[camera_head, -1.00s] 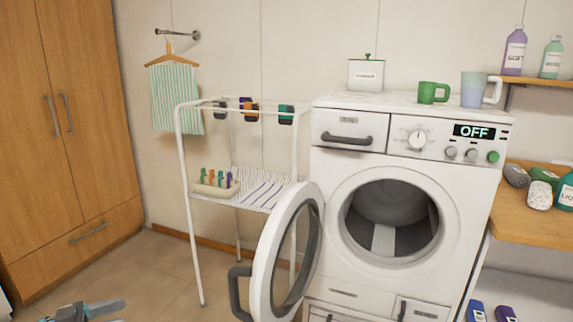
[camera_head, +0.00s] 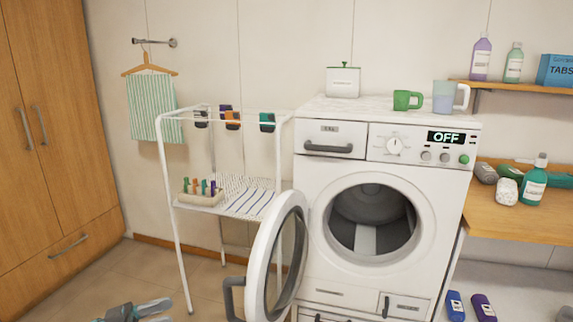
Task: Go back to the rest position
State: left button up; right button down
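My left gripper (camera_head: 152,312) shows at the bottom left edge of the head view, low over the tiled floor. Its two grey fingers point right with a gap between them, and nothing shows between them. It is clear of the drying rack and the washing machine. The lower finger is partly cut off by the frame edge. My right gripper is not in view.
The white washing machine (camera_head: 322,180) has its round door (camera_head: 256,252) swung open to the left, with an empty-looking drum. A white drying rack (camera_head: 165,215) stands left of it. A wooden wardrobe (camera_head: 60,130) is at far left. Floor (camera_head: 125,275) between is clear.

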pick_arm(q)
jog(key=w+d+r+n+t+p, duration=0.2)
jog(key=w+d+n+t+p, duration=0.15)
jog(key=d, duration=0.65)
jog(key=d+f+n+t+y+p, duration=0.2)
jog(key=d+f+n+y, duration=0.4)
jog(key=d+f+n, duration=0.15)
jog(key=s+f+n+g+y, duration=0.1)
jog(key=s+f+g, duration=0.3)
jog(key=s, duration=0.6)
jog(key=s+f+n+g+y, duration=0.1)
jog(key=s+f+g+y, duration=0.3)
jog(key=s+f, duration=0.4)
jog(key=s+d+f+g+y+p, duration=0.1)
jog(key=s+f+g+y, duration=0.2)
jog(key=s, duration=0.9)
notch_tip(320, 180, down, 3)
jog(key=shift+f+n+g, duration=0.15)
jog(key=shift+n+g, duration=0.25)
jog(key=shift+g, duration=0.85)
